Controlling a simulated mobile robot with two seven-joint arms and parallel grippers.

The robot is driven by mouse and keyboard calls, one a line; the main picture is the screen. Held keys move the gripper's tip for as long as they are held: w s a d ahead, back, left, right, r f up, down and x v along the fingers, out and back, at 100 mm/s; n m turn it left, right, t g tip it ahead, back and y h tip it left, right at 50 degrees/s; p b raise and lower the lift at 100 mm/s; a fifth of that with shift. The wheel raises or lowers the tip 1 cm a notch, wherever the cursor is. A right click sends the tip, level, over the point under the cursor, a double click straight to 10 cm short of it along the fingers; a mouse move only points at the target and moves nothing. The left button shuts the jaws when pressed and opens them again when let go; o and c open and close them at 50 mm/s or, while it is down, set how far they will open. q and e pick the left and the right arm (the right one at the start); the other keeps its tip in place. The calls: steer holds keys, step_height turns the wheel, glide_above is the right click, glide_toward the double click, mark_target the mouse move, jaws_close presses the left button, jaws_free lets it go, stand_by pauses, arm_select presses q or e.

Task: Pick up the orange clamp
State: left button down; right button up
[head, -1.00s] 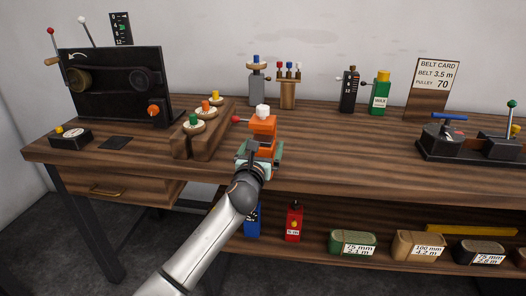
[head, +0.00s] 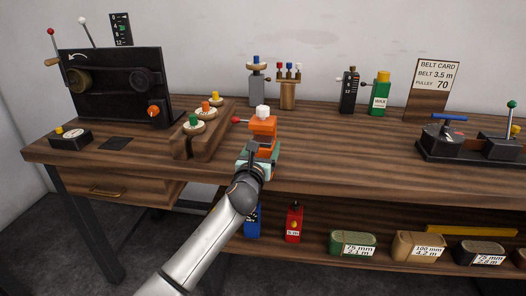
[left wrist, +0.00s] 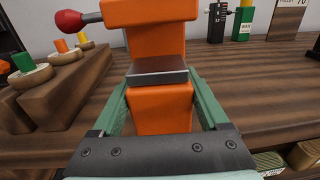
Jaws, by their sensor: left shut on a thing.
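The orange clamp (head: 263,127) stands upright near the front edge of the bench, with a white knob on top and a red-tipped handle pointing left. In the left wrist view the clamp (left wrist: 160,107) fills the middle, with a grey plate across it. My left gripper (head: 258,158) is at the clamp's lower part. Its green fingers lie along both sides of the lower orange block, shut on it. The clamp's base is hidden behind the gripper, so I cannot tell whether it touches the bench. My right gripper is not in view.
A wooden rack (head: 187,146) with coloured-knob pulleys stands close left of the clamp. A black machine panel (head: 112,82) is further left. A wooden stand (head: 288,95) and a grey post (head: 256,89) are behind. The bench to the right (head: 345,140) is clear.

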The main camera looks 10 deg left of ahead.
mark_target(263, 123)
arm_select(q)
steer(key=shift+r, duration=0.15)
steer(key=shift+r, duration=0.1)
steer(key=shift+r, duration=0.3)
step_height(263, 123, up, 3)
steer(key=shift+s+r+p, duration=0.15)
steer(key=shift+p, duration=0.75)
steer(key=s+r, duration=0.1)
steer(key=s+r+p, duration=0.1)
steer(key=r, duration=0.1)
steer(key=s+r+p, duration=0.1)
steer(key=s+r, duration=0.1)
steer(key=shift+d, duration=0.35)
steer(key=s+d+r+p, duration=0.1)
steer(key=s+r, duration=0.3)
steer(key=s, duration=0.5)
steer(key=shift+s+d, duration=0.15)
steer(key=shift+s, duration=0.1)
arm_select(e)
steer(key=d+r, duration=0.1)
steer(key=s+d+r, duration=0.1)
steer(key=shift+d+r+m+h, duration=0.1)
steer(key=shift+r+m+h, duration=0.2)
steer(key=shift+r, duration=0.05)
